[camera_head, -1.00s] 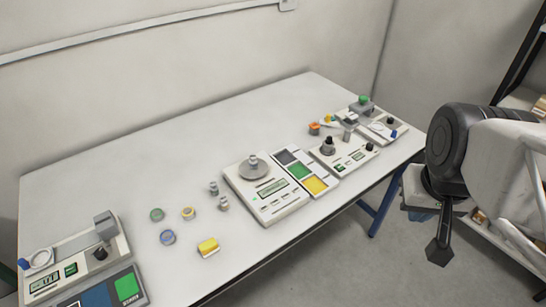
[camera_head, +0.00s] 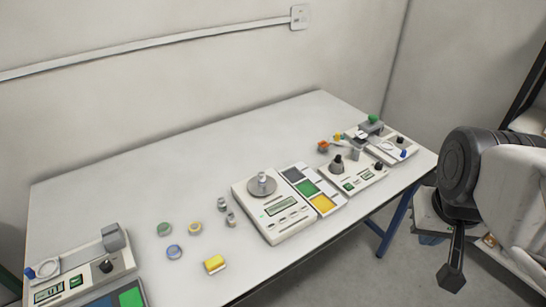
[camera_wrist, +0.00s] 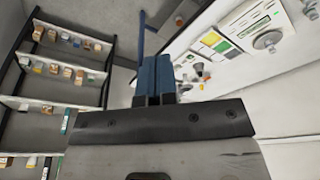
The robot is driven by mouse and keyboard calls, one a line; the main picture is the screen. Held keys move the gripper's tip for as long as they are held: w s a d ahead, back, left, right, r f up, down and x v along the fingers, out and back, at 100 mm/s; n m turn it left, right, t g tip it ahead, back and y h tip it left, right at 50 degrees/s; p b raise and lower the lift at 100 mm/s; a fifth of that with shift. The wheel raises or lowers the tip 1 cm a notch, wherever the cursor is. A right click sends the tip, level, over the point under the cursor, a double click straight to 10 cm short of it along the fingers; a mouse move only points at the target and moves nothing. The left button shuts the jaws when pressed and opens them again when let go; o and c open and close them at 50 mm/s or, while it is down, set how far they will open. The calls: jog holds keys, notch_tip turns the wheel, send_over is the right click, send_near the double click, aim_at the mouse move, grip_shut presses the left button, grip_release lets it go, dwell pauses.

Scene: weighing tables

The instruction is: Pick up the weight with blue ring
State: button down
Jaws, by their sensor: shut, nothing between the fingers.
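A round piece with a blue ring (camera_head: 174,252) lies on the left half of the table, beside a green-ringed piece (camera_head: 164,229) and a yellow-ringed piece (camera_head: 195,228). Two small grey metal weights (camera_head: 222,204) (camera_head: 231,219) stand to their right, and another weight (camera_head: 263,177) stands on the balance pan. Any ring colour on these metal weights is too small to tell. My gripper (camera_head: 451,278) hangs right of the table, off its edge, pointing down and far from the weights. It is shut and empty; its fingers show in the wrist view (camera_wrist: 155,78).
A balance (camera_head: 283,222) stands mid-table, with a colour-panelled tray (camera_head: 325,205) beside it. More instruments crowd the table's right end and front left corner. A yellow block (camera_head: 215,265) lies near the front edge. Shelves with small boxes (camera_wrist: 65,70) show in the wrist view.

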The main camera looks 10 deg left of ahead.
dwell(0.3)
jog(key=c, duration=0.8)
grip_release()
jog(key=shift+o, duration=0.2)
